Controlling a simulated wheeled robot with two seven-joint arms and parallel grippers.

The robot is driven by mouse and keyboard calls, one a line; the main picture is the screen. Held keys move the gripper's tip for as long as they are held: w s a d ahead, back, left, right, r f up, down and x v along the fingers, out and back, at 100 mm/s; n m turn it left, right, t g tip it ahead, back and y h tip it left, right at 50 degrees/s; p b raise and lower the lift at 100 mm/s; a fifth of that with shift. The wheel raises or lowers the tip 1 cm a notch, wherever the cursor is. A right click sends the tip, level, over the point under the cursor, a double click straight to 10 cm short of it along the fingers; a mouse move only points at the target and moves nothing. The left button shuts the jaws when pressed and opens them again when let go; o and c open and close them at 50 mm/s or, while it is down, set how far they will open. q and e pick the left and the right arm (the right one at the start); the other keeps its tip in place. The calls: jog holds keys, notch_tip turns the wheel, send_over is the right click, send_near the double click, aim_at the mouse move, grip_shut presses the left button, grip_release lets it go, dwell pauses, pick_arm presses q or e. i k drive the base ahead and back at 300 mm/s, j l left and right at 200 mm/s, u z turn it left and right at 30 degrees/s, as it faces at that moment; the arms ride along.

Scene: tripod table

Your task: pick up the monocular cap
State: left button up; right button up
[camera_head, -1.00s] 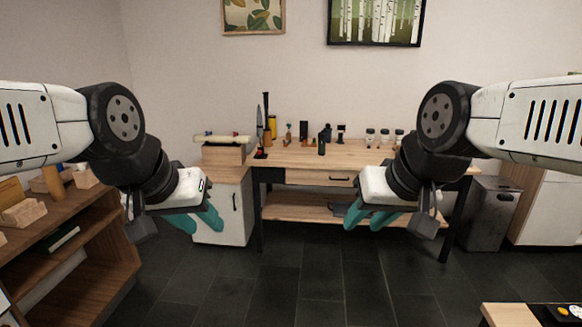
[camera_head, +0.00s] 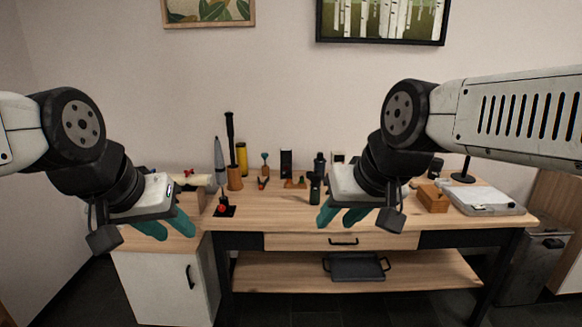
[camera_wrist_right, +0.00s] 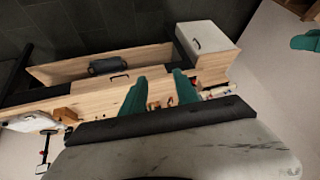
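I cannot pick out the monocular cap with certainty among the small items on the workbench. A dark green upright object (camera_head: 315,187), which may be the monocular, stands near the middle of the wooden workbench (camera_head: 285,217). My right gripper (camera_head: 336,222) is open and empty, in front of the bench and overlapping its top in the head view. Its two teal fingers stand apart in the right wrist view (camera_wrist_right: 160,85), with small bench items between and beyond them. My left gripper (camera_head: 177,234) is open and empty, in front of the white cabinet at the bench's left end.
A grey pointed tool (camera_head: 219,160), a yellow cylinder (camera_head: 242,158) and a black block (camera_head: 286,163) stand along the back. A wooden box (camera_head: 433,198) and a pale flat device (camera_head: 482,200) lie at right. A dark tray (camera_head: 356,267) is on the lower shelf. The bench's front strip is clear.

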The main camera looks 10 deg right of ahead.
aim_at(315, 176)
jog(key=i+z, duration=0.1)
jog(key=i, duration=0.45)
jog(key=i+j+z, duration=0.1)
jog(key=i, duration=0.4)
jog(key=i+j+z, duration=0.1)
jog(key=i, duration=0.4)
